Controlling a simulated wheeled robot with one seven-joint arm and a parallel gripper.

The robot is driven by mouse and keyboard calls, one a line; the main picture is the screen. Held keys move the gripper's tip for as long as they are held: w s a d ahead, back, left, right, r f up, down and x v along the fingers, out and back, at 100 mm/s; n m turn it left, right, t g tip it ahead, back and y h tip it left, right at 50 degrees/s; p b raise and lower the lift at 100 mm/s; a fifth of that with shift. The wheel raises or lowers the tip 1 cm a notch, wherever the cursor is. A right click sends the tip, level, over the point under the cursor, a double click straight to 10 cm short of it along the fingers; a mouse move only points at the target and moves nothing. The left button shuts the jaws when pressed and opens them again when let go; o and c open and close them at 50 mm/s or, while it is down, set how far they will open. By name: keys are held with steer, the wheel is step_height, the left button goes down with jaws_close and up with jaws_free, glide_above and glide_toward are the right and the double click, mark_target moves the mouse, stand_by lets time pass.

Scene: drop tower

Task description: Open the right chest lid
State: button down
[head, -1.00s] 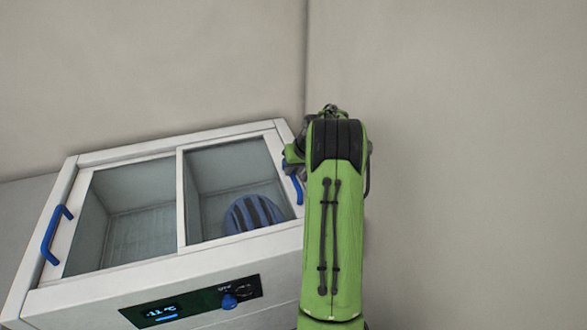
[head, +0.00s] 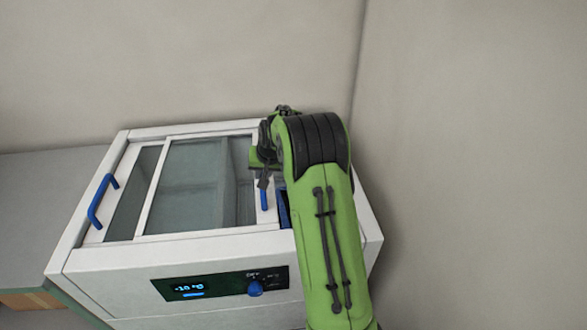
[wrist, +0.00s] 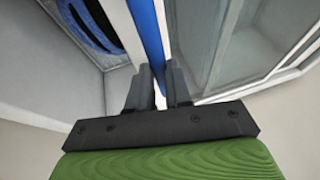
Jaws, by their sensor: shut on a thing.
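The white chest (head: 215,262) has two sliding glass lids with blue handles. The right lid (head: 195,190) lies shifted left, overlapping much of the left lid (head: 128,200). My gripper (head: 265,172) is at the right lid's blue handle (head: 264,198). In the wrist view, the fingers (wrist: 160,88) are shut on that handle (wrist: 148,40), with the lid's glass (wrist: 250,40) to the right. An open gap shows at the chest's right end, partly hidden by my arm. A blue and black striped object (wrist: 90,25) is inside; a blue sliver of it shows in the head view (head: 284,208).
The left lid's blue handle (head: 102,202) is at the chest's left end. A display panel with a blue knob (head: 255,288) is on the front. A grey counter (head: 45,200) stands to the left. Walls rise close behind and to the right.

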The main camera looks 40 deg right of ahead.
steer(key=w+a, duration=0.1)
steer(key=a, duration=0.1)
steer(key=w+a, duration=0.1)
steer(key=a, duration=0.1)
steer(key=w+a, duration=0.1)
steer(key=a, duration=0.1)
steer(key=shift+w+a+p, duration=0.2)
steer(key=shift+w+p, duration=0.05)
steer(key=shift+p, duration=0.05)
steer(key=c, duration=1.1)
jaws_free()
steer(key=shift+o, duration=0.2)
steer(key=p+v, duration=0.2)
steer(key=v, duration=1.3)
steer(key=shift+s+r+p, duration=0.2)
steer(key=shift+r+p, duration=0.1)
steer(key=shift+r, duration=0.05)
steer(key=shift+d, duration=0.1)
